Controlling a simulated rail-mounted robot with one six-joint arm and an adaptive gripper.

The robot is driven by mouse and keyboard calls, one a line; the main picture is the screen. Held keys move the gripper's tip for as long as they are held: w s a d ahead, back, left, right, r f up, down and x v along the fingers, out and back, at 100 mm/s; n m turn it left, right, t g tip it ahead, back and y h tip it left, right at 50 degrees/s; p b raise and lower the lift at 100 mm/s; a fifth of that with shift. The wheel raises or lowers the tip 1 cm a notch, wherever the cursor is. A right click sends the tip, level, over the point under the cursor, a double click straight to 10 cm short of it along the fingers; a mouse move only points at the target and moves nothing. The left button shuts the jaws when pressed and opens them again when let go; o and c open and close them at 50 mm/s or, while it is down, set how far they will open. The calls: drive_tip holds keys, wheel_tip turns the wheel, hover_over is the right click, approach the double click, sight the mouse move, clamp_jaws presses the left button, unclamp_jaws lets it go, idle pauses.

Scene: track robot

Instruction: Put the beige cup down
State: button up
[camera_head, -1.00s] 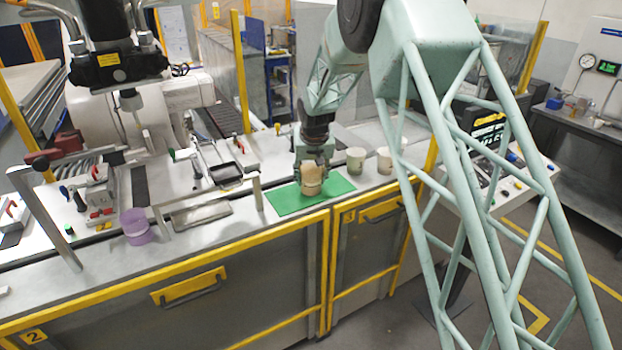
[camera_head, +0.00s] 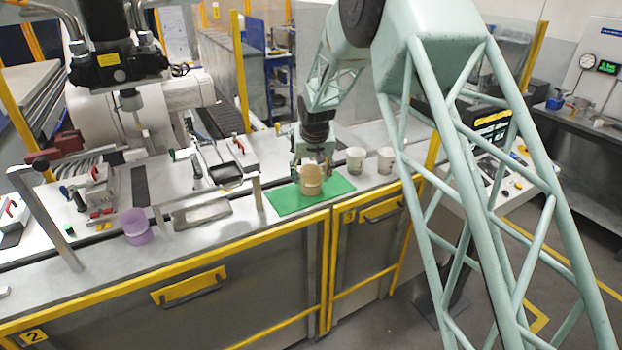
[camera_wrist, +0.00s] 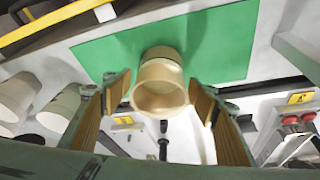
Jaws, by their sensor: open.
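The beige cup (camera_head: 311,182) stands upright on the green mat (camera_head: 285,203) on the bench. In the wrist view the cup (camera_wrist: 160,82) shows its open rim towards me, with the green mat (camera_wrist: 228,45) under and around it. In the wrist view my gripper (camera_wrist: 162,98) is open, with one finger on each side of the cup and a visible gap to each.
Two pale cups (camera_head: 355,160) and (camera_head: 385,160) stand right of the mat. A purple cup (camera_head: 136,227) stands on the bench at the left. A metal frame (camera_head: 258,192) rises left of the mat. The mat's right part is bare.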

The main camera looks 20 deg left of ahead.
drive_tip(key=v, duration=1.1)
idle(1.0)
